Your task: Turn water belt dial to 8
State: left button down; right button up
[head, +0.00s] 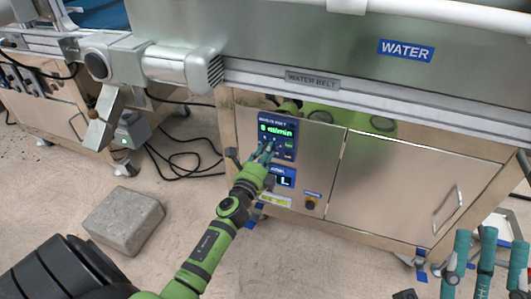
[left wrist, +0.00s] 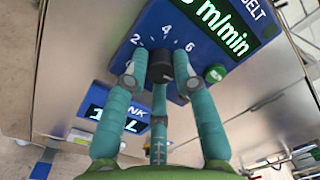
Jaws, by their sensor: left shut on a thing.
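The water belt dial is a small dark knob on a blue panel, seen in the left wrist view (left wrist: 160,70) with the marks 2, 4 and 6 around it. My left gripper (left wrist: 158,85) is shut on the dial, its teal fingers around it; in the head view the gripper (head: 265,152) is at the blue control panel (head: 290,117) and hides the dial. The green display (head: 276,131) above the dial reads in m/min; its digit is too small to be sure of. The dial's pointer is hidden. My right gripper (head: 486,262) is open and empty at the lower right.
Below is a second blue panel with a tank display (head: 284,178) in litres, and an orange-black knob (head: 310,203). A steel door (head: 395,180) with a handle is to the right. A concrete block (head: 124,219) and black cables (head: 185,160) lie on the floor.

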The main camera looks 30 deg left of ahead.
pick_arm(q)
jog(key=shift+a+r, duration=0.1)
jog(key=c, duration=1)
grip_release()
jog(key=shift+s, duration=0.1)
jog(key=v, duration=1.1)
jog(key=shift+s, duration=0.4)
